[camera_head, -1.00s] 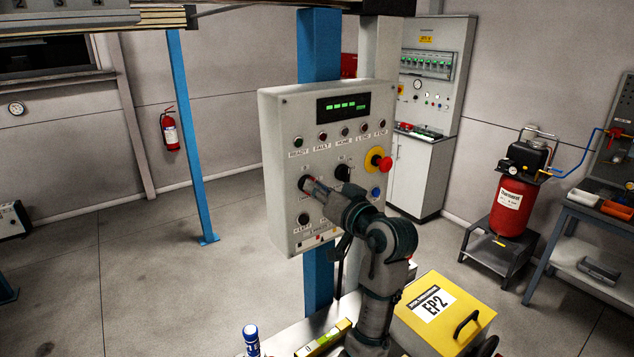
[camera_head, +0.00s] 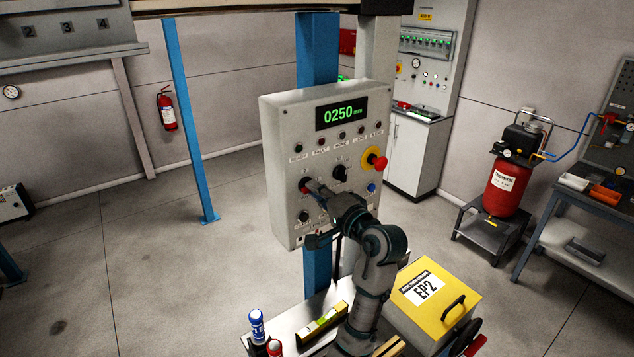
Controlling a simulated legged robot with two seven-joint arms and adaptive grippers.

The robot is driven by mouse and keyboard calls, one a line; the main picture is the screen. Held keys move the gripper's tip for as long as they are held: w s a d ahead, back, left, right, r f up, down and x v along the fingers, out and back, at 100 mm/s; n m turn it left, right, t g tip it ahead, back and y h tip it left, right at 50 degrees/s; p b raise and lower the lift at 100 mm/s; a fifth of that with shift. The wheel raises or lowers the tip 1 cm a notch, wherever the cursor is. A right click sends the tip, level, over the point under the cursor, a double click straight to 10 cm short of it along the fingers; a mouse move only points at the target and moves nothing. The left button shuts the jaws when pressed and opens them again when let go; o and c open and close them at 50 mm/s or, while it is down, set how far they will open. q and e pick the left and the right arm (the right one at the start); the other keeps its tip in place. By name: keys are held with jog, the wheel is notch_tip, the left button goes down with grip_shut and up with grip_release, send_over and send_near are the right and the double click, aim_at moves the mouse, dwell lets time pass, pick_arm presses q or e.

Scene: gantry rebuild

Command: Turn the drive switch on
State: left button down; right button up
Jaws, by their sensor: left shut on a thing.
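The control panel (camera_head: 275,140) is a light grey box on a blue post. Its display (camera_head: 341,113) shows 0250 in green, with a row of small dark lamps below. The black rotary knob that I take for the drive switch (camera_head: 304,185) sits at the left of the panel. Its label is too small to read. My left gripper (camera_head: 314,189) is shut on this knob, its fingers partly hiding it. Its exact angle is hard to tell. My right gripper is not in view.
Another black knob (camera_head: 340,172), a lower black knob (camera_head: 303,215), a red emergency button (camera_head: 379,163) and a blue button (camera_head: 371,188) are near my gripper. A yellow-lidded box (camera_head: 432,297) and a spirit level (camera_head: 322,325) lie below.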

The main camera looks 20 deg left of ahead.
pick_arm(q)
jog(key=shift+r+m+p, duration=0.1)
jog(key=shift+m+p, duration=0.95)
jog(key=shift+m, duration=0.25)
jog(key=c, duration=1.3)
grip_release()
jog(key=shift+w, duration=0.1)
jog(key=shift+o, duration=0.5)
jog(key=shift+w+f, duration=0.2)
jog(key=shift+f, duration=0.05)
jog(key=v, duration=1.2)
jog(key=shift+f, duration=0.1)
